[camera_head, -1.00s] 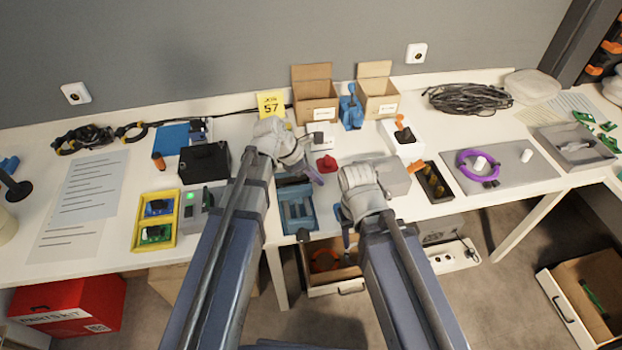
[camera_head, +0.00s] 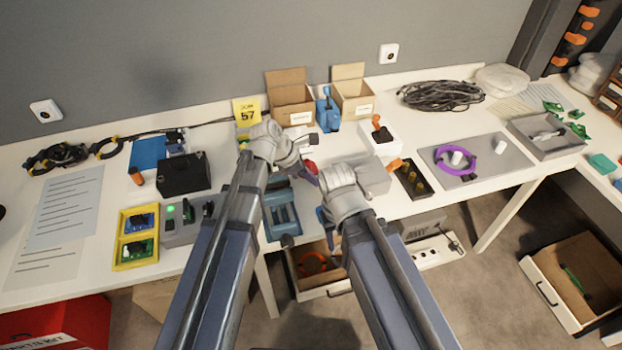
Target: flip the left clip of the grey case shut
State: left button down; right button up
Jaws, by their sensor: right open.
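The grey case (camera_head: 375,178) appears to be the plain grey block on the table right of centre, partly covered by my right wrist. An orange piece (camera_head: 395,164) shows at its upper right edge; I cannot tell whether it is a clip. The left clip is not visible, as my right arm covers that side. My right gripper (camera_head: 323,214) is open at the case's left, its fingers mostly hidden by its own wrist. My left gripper (camera_head: 307,162) is farther back and to the left, near a small red object (camera_head: 311,167); its jaws are too unclear to read.
A blue tray (camera_head: 283,212) lies between my arms at the table's front edge. A black tray (camera_head: 410,178) and a grey board (camera_head: 490,165) with a purple ring lie to the right.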

pick_arm(q)
jog(key=shift+d+r+y+p, duration=0.15)
jog(key=shift+r+y+p, duration=0.15)
jog(key=shift+p, duration=0.3)
